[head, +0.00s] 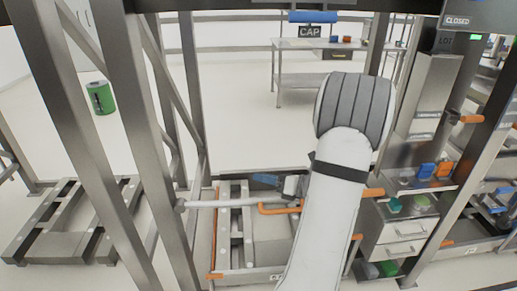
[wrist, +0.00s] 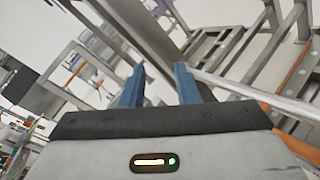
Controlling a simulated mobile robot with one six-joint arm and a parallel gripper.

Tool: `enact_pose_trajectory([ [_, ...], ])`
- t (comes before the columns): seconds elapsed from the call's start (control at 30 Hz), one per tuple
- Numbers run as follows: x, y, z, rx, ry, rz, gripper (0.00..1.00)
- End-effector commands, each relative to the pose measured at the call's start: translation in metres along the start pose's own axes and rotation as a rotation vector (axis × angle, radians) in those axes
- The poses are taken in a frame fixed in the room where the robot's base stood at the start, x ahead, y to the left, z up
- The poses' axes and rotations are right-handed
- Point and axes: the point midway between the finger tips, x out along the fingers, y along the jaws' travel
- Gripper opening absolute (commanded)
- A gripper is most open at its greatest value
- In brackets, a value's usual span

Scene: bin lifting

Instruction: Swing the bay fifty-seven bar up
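A pale horizontal bar (head: 232,203) crosses the front of a low bay, from a pivot on the steel post at left to near my gripper. My gripper (head: 266,180), with blue fingers, is beside the bar's right part and looks slightly above or behind it. In the wrist view my gripper (wrist: 160,85) has its two blue fingers apart, with nothing seen between them. The bar (wrist: 255,96) runs off to the right there, starting beside the right finger; whether they touch cannot be told. No bay number is readable.
An orange bent rod (head: 279,209) lies just below the bar's right part. A steel post (head: 165,170) and diagonal braces stand at left. A drawer cabinet (head: 400,233) stands close at right. A table (head: 318,79) and green bin (head: 101,98) are farther back, with open floor between.

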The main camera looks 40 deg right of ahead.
Motion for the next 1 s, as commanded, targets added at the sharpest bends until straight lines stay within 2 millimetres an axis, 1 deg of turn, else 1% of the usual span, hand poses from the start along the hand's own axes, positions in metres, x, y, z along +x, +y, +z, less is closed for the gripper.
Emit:
enact_pose_trajectory([
  [0.03,-0.016,-0.013,0.013,0.060,-0.070,-0.038,0.29],
  [0.1,-0.030,-0.027,0.021,0.116,-0.139,-0.069,0.29],
  [0.17,-0.037,-0.035,0.025,0.144,-0.176,-0.084,0.29],
  [0.23,-0.038,-0.039,0.028,0.160,-0.197,-0.091,0.29],
  [0.37,-0.023,-0.041,0.031,0.163,-0.199,-0.091,0.29],
  [0.6,0.015,-0.045,0.038,0.160,-0.198,-0.092,0.29],
  [0.7,0.026,-0.046,0.040,0.160,-0.198,-0.092,0.29],
  [0.83,0.033,-0.048,0.042,0.159,-0.198,-0.093,0.29],
  [1.0,0.034,-0.048,0.042,0.158,-0.199,-0.094,0.29],
])
